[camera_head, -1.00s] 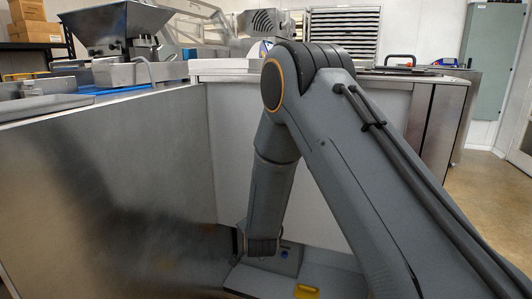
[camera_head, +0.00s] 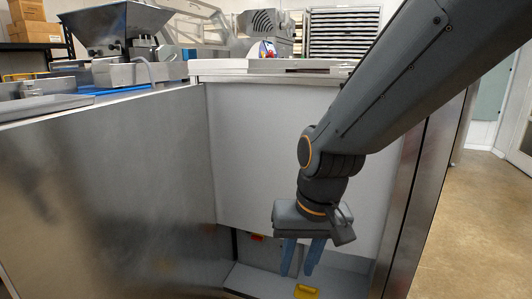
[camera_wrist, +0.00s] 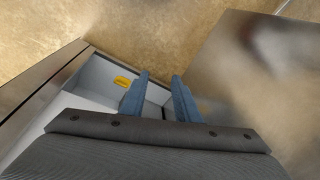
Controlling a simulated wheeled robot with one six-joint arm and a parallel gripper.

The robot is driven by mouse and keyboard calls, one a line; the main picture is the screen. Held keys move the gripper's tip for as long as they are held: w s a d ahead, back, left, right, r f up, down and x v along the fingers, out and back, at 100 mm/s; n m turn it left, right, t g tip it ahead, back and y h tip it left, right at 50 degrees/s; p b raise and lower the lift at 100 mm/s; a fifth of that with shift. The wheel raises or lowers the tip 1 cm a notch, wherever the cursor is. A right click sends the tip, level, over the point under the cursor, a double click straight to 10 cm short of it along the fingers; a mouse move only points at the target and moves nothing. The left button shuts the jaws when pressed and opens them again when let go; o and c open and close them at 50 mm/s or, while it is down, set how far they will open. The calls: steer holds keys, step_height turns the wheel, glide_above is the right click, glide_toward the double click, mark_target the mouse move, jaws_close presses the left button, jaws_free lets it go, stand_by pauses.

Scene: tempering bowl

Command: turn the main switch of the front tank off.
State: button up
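The front tank (camera_head: 280,150) shows in the head view as a pale panel with a low recess under it. A small red-orange part (camera_head: 256,238) shows on the dark back of the recess, left of my gripper; I cannot tell whether it is the main switch. A yellow piece (camera_head: 306,291) is low at the front of the recess and shows in the wrist view (camera_wrist: 122,82), left of my fingers. My gripper (camera_head: 297,274) points down in front of the recess. Its two blue fingers (camera_wrist: 161,76) are apart with nothing between them. They hide part of the recess.
A large steel panel (camera_head: 110,190) stands close on the left, and a dark and steel cabinet edge (camera_head: 430,180) on the right. A hopper machine (camera_head: 115,40) and a tray (camera_head: 45,106) are on top at left. Open floor (camera_head: 485,230) lies at right.

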steer(key=s+d+r+n+g, duration=0.2)
steer(key=s+d+r, duration=0.15)
steer(key=s, duration=0.55)
steer(key=d+r+m+h+p, duration=0.1)
steer(key=d+r+m+p, duration=0.2)
steer(key=d+r+p, duration=0.6)
steer(key=p, duration=1)
steer(key=shift+d, duration=0.2)
stand_by(1.5)
steer(key=shift+c, duration=0.2)
